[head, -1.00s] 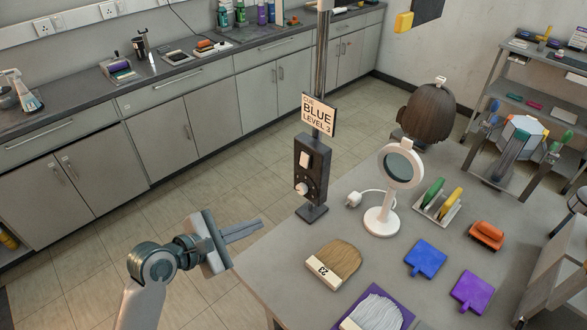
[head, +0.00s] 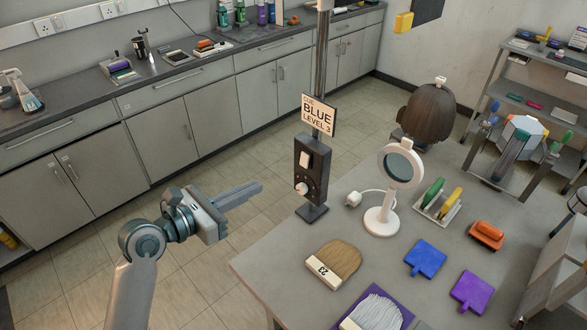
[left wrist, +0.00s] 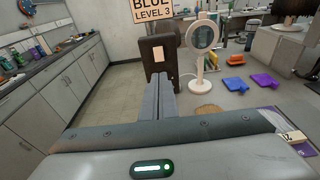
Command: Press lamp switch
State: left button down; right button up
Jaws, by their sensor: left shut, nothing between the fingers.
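A dark switch box (head: 311,168) stands on a post at the table's near left edge. It has a white rocker switch (head: 305,159) above a round white knob (head: 302,189). A sign (head: 319,115) above it reads "CUE BLUE LEVEL 3". My left gripper (head: 260,186) is shut and empty, left of the box and apart from it, its fingers pointing toward it. In the left wrist view the shut fingers (left wrist: 157,100) point up toward the box, with the rocker switch (left wrist: 159,60) just beyond their tips. My right gripper is not in view.
A white round mirror (head: 402,167) on a stand is right of the box, with a white plug (head: 353,199) between. Hair swatches, a blue paddle (head: 425,259) and a purple paddle (head: 471,291) lie on the grey table (head: 290,265). Open floor lies left.

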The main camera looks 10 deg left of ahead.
pick_arm(q)
jog(key=p, duration=0.3)
send_near(304, 165)
jog(key=x, duration=0.5)
jog(key=shift+w+r, duration=0.1)
jog(key=shift+w, duration=0.05)
jog(key=shift+w+d, duration=0.3)
jog(key=shift+w, duration=0.25)
jog(key=shift+f, duration=0.25)
